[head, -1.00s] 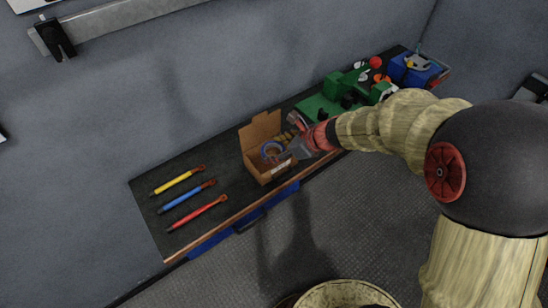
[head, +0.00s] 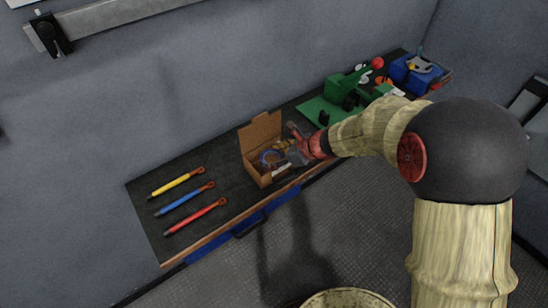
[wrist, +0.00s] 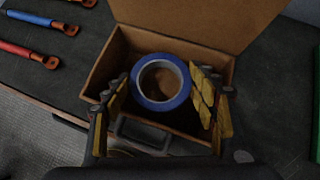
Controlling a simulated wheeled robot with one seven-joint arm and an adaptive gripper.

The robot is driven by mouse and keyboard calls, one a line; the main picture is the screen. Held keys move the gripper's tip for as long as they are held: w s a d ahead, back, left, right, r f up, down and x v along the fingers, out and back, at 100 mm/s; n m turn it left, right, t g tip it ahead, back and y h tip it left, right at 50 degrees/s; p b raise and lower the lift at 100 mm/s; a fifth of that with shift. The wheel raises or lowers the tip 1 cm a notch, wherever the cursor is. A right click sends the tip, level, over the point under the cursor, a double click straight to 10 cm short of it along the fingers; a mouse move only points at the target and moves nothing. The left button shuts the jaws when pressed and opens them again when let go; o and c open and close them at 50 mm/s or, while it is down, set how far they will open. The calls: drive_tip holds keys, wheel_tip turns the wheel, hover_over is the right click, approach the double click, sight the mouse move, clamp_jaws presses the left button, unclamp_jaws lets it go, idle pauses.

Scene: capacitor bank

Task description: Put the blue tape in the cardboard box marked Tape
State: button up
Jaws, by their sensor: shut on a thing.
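The roll of blue tape (wrist: 142,98) is held between the two yellow-padded fingers of my gripper (wrist: 163,84). In the wrist view it lies inside the outline of the open cardboard box (wrist: 104,66); whether it touches the floor of the box is unclear. In the head view the blue tape (head: 264,158) shows within the mouth of the cardboard box (head: 258,171), with my gripper (head: 284,153) reaching in from the right. The box's back flap stands up. A pale label is on its front, too small to read.
Yellow (head: 175,184), blue (head: 184,199) and red (head: 195,216) rods lie left of the box on the dark bench (head: 150,232). A green machine (head: 340,90) and a blue item (head: 414,74) stand at the right end. The wall is close behind.

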drive_tip(key=shift+f+b, duration=0.35)
drive_tip(key=shift+f, duration=0.15)
drive_tip(key=shift+s, duration=0.1)
drive_tip(key=o, duration=0.9)
drive_tip(key=shift+f, duration=0.1)
drive_tip(key=shift+c, duration=0.2)
